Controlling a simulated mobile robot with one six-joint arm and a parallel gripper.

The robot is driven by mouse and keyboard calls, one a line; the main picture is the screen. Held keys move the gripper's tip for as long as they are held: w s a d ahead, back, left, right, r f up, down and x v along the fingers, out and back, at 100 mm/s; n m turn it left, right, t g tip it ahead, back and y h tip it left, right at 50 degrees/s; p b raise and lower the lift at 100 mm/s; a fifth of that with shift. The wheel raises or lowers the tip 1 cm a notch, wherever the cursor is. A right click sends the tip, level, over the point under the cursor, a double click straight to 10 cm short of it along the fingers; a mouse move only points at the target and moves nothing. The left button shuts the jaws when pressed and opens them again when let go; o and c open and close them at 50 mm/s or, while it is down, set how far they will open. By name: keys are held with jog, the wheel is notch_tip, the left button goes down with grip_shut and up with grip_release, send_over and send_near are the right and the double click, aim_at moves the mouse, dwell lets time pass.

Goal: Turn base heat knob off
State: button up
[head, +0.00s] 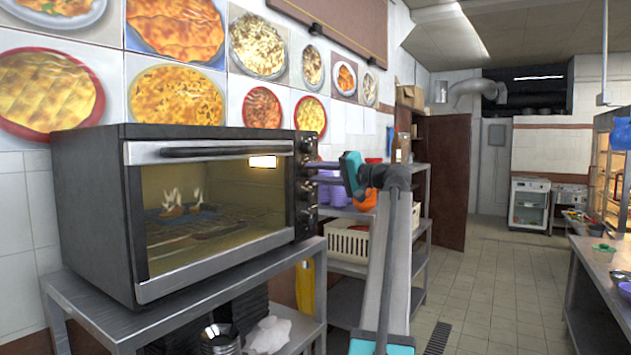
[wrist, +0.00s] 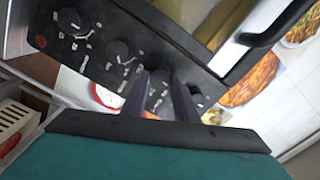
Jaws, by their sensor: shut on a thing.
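The oven (head: 90,215) is a black countertop unit with a glass door, and its right-hand panel carries a column of black knobs. In the head view my gripper (head: 318,172) reaches in from the right to the second knob from the top. In the wrist view the two dark fingers of my gripper (wrist: 162,82) are around that knob, which they mostly hide. Neighbouring knobs (wrist: 118,51) show on both sides. The small labels are too blurred to read, so I cannot tell which one names base heat.
The oven's inside is lit, and small flames (head: 173,198) rise from items on its rack. The oven stands on a metal table (head: 92,312). Shelving with a cream basket (head: 346,243) is behind my arm. Tiled floor (head: 490,290) is open to the right.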

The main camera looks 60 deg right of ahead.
jog(key=shift+w+a+r+n, duration=0.1)
jog(key=shift+n, duration=0.4)
jog(key=o, duration=1.1)
jog(key=s+b, duration=0.1)
jog(key=s, duration=1.3)
